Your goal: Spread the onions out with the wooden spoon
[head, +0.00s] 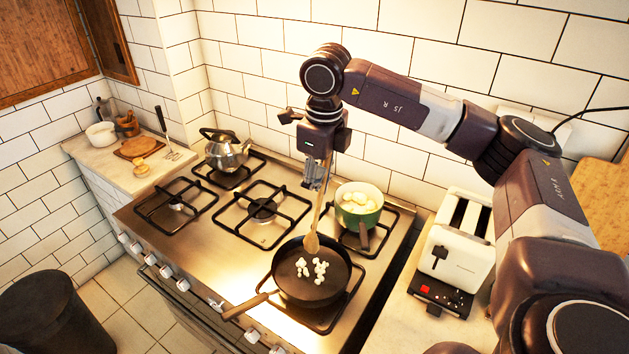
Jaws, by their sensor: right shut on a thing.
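My right gripper (316,184) is above the back of the stove's right side, pointing down. It is shut on the wooden spoon (312,240), which hangs down with its bowl at the back rim area of the black frying pan (335,293). Whether the spoon touches the pan cannot be told. White onion pieces (312,269) lie in a small cluster in the middle of the pan, just in front of the spoon's bowl. The pan sits on the front right burner with its wooden handle toward the lower left. My left gripper is not in view.
A green pot (358,212) with pale round contents stands behind the pan. A steel kettle (227,152) is at the back left burner. A white toaster (456,240) stands right of the stove. The other burners (262,210) are empty.

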